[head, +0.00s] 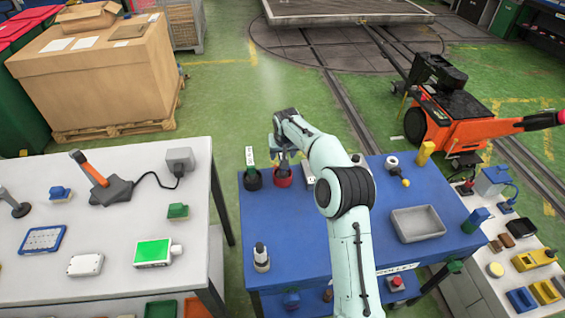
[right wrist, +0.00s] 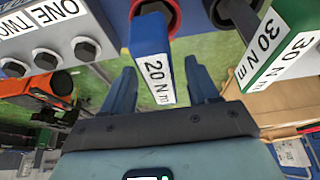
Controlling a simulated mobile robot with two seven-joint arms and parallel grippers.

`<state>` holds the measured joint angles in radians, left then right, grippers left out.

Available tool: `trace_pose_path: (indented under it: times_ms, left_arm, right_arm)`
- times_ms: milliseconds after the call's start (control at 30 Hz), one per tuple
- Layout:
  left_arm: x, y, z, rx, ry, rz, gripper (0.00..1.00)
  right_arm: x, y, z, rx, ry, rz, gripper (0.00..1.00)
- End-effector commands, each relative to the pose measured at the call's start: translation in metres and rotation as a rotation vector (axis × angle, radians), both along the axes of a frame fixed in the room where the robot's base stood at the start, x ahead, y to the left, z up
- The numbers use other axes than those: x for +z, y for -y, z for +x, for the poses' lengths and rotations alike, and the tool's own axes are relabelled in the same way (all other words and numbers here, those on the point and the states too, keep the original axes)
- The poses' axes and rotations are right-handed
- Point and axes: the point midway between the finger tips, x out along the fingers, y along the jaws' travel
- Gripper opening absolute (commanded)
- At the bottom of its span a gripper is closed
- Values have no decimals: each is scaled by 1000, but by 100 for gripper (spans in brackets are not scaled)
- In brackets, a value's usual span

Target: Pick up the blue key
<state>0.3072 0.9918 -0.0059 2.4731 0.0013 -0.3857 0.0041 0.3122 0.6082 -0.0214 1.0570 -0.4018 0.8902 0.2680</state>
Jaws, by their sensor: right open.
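The blue key (right wrist: 149,36) stands in a red-rimmed holder (right wrist: 165,8), with a white label reading "20 N m" facing my right wrist camera. My right gripper (right wrist: 160,84) is open, with one finger on each side of the key's labelled end; the fingers are not closed on it. In the head view my right gripper (head: 283,157) is over the red holder (head: 283,178) at the blue table's far left, and it largely hides the key. A green key (head: 249,156) labelled "30 N m" stands close by in a black holder (head: 252,181). My left gripper is out of view.
A grey block with bolts (right wrist: 45,58), labelled "ONE" and "TWO", is close beside the blue key. The blue table (head: 300,222) also holds a grey tray (head: 418,224) and a black-and-white cylinder (head: 261,257). A white table (head: 120,215) stands left across a gap.

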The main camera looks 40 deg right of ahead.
Motion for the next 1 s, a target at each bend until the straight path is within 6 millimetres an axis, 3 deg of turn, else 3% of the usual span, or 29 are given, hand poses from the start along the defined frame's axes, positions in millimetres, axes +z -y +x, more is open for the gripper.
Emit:
trace_pose_path:
  times_ms: [600, 800, 1000]
  left_arm:
    - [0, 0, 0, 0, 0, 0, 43]
    - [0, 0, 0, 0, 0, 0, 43]
    - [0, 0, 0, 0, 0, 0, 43]
  right_arm:
    - [-5, 0, 0, 0, 0, 1, 60]
    - [-5, 0, 0, 0, 0, 0, 0]
    - [-3, 0, 0, 0, 2, 0, 0]
